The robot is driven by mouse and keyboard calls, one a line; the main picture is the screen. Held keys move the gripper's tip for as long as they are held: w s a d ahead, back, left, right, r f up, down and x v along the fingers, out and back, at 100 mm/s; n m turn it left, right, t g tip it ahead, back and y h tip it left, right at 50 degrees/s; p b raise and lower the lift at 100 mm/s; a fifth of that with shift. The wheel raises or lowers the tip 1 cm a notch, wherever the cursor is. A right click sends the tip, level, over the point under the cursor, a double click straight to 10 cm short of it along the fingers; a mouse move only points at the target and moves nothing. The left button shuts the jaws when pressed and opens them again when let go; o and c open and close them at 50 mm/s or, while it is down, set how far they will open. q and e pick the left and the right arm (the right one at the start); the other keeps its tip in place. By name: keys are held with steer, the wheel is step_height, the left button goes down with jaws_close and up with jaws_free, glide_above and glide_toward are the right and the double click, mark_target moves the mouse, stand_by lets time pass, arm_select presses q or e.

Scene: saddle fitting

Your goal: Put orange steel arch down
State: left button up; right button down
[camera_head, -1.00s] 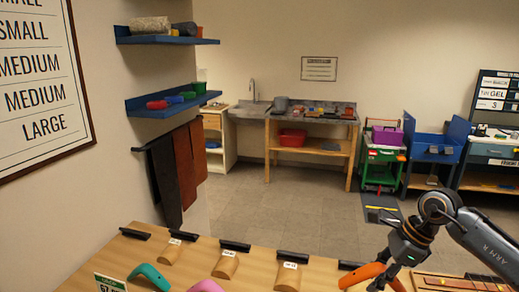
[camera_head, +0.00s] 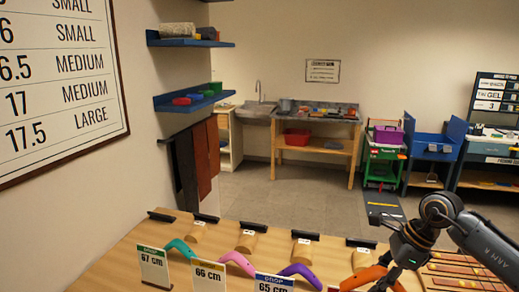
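The orange steel arch (camera_head: 370,273) is at the bottom right of the head view, above the near part of the wooden table (camera_head: 130,258). My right gripper (camera_head: 384,284) reaches down onto the arch and appears shut on it; the fingertips are at the lower picture edge and partly cut off. Teal (camera_head: 180,245), pink (camera_head: 238,261) and purple (camera_head: 299,272) arches stand in a row to its left. My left gripper is not in view.
Signs reading 67 cm (camera_head: 153,268), 66 cm (camera_head: 208,275) and 65 cm (camera_head: 275,284) stand along the near side. Several wooden blocks with black bars line the table's far side. A slatted wooden rack (camera_head: 458,272) lies at the right.

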steer(key=s+a+f+n+g+h, duration=0.2)
steer(key=s+a+n+g, duration=0.1)
steer(key=s+n, duration=0.6)
steer(key=s+a+f+n+g+h+b, duration=0.1)
steer(key=s+a+f+n+g+h, duration=0.1)
steer(key=s+a+n, duration=0.3)
steer(key=s+n, duration=0.3)
steer(key=n, duration=0.4)
steer(key=shift+s+f+g, duration=0.3)
steer(key=shift+s+g, duration=0.1)
steer(key=shift+w+a, duration=0.1)
